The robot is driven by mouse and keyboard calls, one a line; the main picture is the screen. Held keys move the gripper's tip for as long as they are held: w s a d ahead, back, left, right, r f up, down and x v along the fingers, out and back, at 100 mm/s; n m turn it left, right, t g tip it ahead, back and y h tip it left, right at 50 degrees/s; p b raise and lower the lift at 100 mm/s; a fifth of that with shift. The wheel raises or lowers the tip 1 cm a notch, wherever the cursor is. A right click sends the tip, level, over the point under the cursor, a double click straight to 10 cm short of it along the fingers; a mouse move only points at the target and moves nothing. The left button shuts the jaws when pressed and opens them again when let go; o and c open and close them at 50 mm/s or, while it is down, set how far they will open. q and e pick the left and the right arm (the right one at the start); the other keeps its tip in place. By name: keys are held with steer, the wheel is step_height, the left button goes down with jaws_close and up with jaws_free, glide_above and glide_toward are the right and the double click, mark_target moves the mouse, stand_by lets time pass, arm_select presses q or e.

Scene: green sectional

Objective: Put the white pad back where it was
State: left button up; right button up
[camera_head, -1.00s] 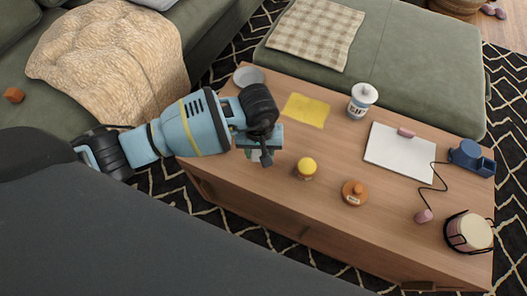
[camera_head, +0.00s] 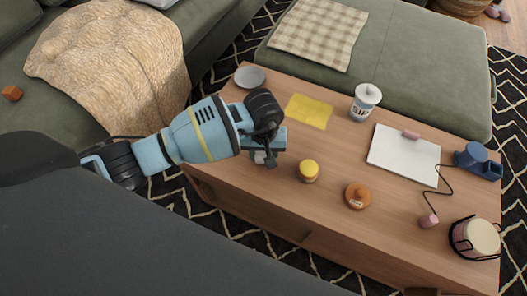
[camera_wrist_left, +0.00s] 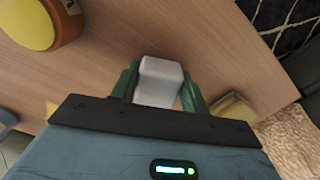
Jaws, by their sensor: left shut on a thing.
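The white pad (camera_wrist_left: 160,80), a small block with rounded edges, is between the green fingers of my left gripper (camera_wrist_left: 158,88) in the left wrist view. The gripper is shut on it. In the head view my left gripper (camera_head: 264,156) is over the left part of the wooden table (camera_head: 230,165), near its front edge. Only a small pale part of the pad (camera_head: 261,157) shows there. Whether the pad touches the table is unclear. My right gripper is not in view.
A yellow-lidded jar (camera_head: 308,171) stands right of the gripper, with an orange pot (camera_head: 358,196) farther right. Behind are a grey bowl (camera_head: 250,77), yellow sheet (camera_head: 309,111) and white canister (camera_head: 365,101). A white board (camera_head: 402,157) lies at right.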

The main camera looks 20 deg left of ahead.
mark_target(263, 153)
arm_select(q)
steer(key=shift+f, duration=0.2)
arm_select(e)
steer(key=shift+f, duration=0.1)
arm_select(q)
steer(key=o, duration=0.9)
steer(key=shift+c, duration=0.2)
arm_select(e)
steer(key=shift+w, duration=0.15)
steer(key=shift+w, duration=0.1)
arm_select(q)
steer(key=shift+r, duration=0.45)
steer(key=shift+r+p, duration=1.6)
steer(key=shift+r, duration=4.2)
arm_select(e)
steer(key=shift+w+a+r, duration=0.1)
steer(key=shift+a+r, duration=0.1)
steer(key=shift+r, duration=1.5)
